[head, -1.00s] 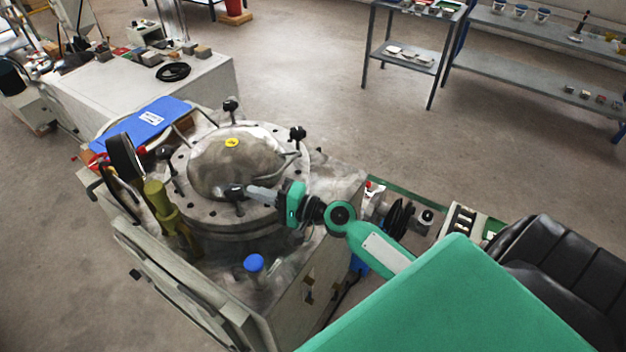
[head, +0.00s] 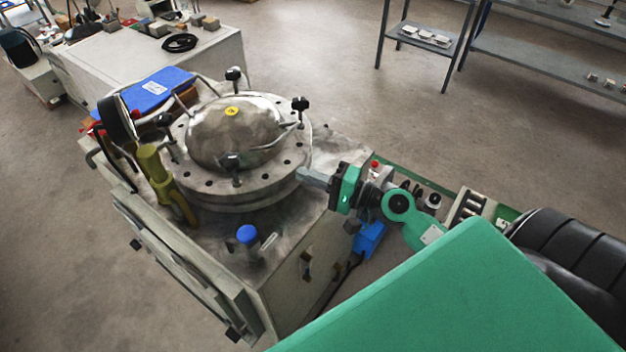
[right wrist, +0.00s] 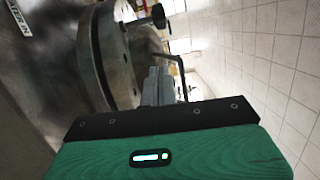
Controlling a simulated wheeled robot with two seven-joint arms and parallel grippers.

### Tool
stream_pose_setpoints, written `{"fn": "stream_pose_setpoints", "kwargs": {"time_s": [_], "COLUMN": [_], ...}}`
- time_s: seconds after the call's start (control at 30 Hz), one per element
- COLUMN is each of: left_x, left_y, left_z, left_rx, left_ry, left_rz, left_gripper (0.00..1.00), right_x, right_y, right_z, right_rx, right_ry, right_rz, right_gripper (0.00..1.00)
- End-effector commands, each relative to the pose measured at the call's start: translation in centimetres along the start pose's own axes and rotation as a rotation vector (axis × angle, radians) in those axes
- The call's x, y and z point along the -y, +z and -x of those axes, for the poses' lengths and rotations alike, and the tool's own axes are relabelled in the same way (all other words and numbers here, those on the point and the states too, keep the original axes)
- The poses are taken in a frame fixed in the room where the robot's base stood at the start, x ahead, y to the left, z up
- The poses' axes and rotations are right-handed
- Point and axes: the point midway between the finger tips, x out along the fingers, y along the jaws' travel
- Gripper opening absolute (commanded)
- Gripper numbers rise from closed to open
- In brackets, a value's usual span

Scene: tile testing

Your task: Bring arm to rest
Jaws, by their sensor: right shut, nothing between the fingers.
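My right arm is green and reaches in from the lower right in the head view. Its gripper (head: 304,174) is shut and empty, its grey fingers pointing left at the right rim of the round metal vessel (head: 240,184). I cannot tell whether the fingertips touch the rim. In the right wrist view the shut fingers (right wrist: 160,80) show beside the vessel's flange (right wrist: 92,60). The vessel has a domed lid with a yellow mark (head: 231,111) and several black clamp knobs. My left gripper is not in view.
The vessel stands on a grey machine with a blue knob (head: 247,234) and an olive cylinder (head: 153,165). A blue folder (head: 155,88) lies behind it. A white bench (head: 205,55) stands at back left, grey shelves (head: 530,75) at back right. Open floor lies between.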

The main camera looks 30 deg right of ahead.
Motion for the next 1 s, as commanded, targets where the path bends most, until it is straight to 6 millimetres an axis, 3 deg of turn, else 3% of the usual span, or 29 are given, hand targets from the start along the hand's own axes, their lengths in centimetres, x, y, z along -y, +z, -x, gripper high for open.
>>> {"fn": "stream_pose_setpoints", "kwargs": {"time_s": [0.4,0.57,0.8,1.0], "left_x": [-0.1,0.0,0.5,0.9], "left_y": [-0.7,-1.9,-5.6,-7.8], "left_z": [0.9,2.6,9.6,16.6], "left_rx": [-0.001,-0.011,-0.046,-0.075], "left_ry": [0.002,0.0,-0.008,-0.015], "left_rz": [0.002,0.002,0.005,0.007], "left_gripper": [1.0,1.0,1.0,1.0], "right_x": [0.0,-1.3,-6.7,-11.3], "right_y": [0.1,2.4,9.1,12.6], "right_z": [0.8,0.8,2.0,4.7], "right_rx": [0.002,0.056,0.253,0.406], "right_ry": [0.002,0.055,0.296,0.555], "right_rz": [0.003,0.093,0.452,0.737], "right_gripper": [0.0,0.0,0.0,0.0]}}
